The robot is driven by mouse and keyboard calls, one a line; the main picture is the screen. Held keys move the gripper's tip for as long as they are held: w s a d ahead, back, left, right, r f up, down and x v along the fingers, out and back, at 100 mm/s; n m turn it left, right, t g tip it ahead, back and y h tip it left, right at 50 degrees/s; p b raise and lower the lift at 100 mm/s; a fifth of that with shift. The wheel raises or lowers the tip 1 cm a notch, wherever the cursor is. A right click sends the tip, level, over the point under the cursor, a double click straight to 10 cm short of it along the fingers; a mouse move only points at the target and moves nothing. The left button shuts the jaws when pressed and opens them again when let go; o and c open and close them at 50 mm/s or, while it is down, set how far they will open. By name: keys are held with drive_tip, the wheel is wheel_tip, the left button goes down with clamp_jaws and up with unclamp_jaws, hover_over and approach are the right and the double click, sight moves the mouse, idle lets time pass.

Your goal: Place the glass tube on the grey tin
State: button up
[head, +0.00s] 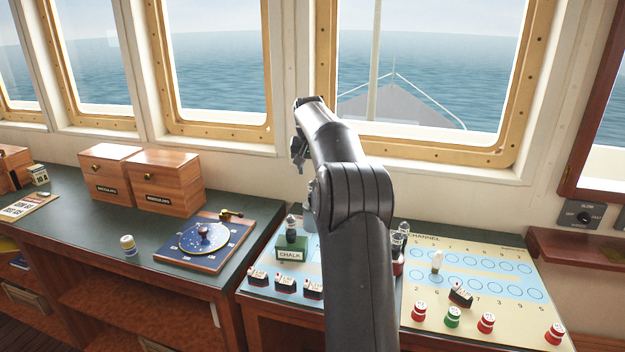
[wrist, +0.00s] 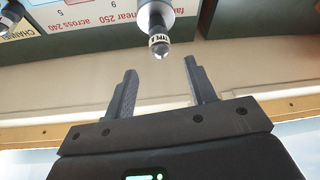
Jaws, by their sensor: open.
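My gripper (head: 298,160) hangs over the back of the chart board, partly hidden by my own arm. In the wrist view its two fingers (wrist: 160,90) are apart with nothing between them. In the head view a similar glass-tipped piece (head: 291,226) stands on the green CHALK box (head: 291,252).
Glass-topped pieces (head: 404,228) stand right of my arm. A white peg (head: 437,261), dark labelled blocks (head: 461,295) and red and green pots (head: 486,322) stand on the board (head: 520,310). Wooden boxes (head: 165,182) and a dial plate (head: 205,240) are left. Windows rise behind.

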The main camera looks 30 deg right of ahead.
drive_tip(key=s+a+r+n, duration=0.2)
drive_tip(key=s+a+r, duration=0.2)
drive_tip(key=s+a, duration=0.6)
drive_tip(key=s+a+r+n, duration=0.2)
drive_tip(key=s+a+r, duration=0.3)
drive_tip(key=s+a, duration=0.55)
drive_tip(key=s+a+f+n+y, duration=0.1)
drive_tip(key=s+a+f, duration=0.2)
drive_tip(key=s, duration=0.5)
drive_tip(key=s+a+f+n+t, duration=0.1)
drive_tip(key=s+a+f, duration=0.2)
drive_tip(key=s+f, duration=0.2)
drive_tip(key=s+a+f+y, duration=0.1)
drive_tip(key=s+a+f, duration=0.2)
drive_tip(key=s, duration=0.9)
drive_tip(key=shift+a+f+n+t+y, duration=0.3)
drive_tip(key=shift+a+f+n+t, duration=0.1)
drive_tip(key=shift+f, duration=0.15)
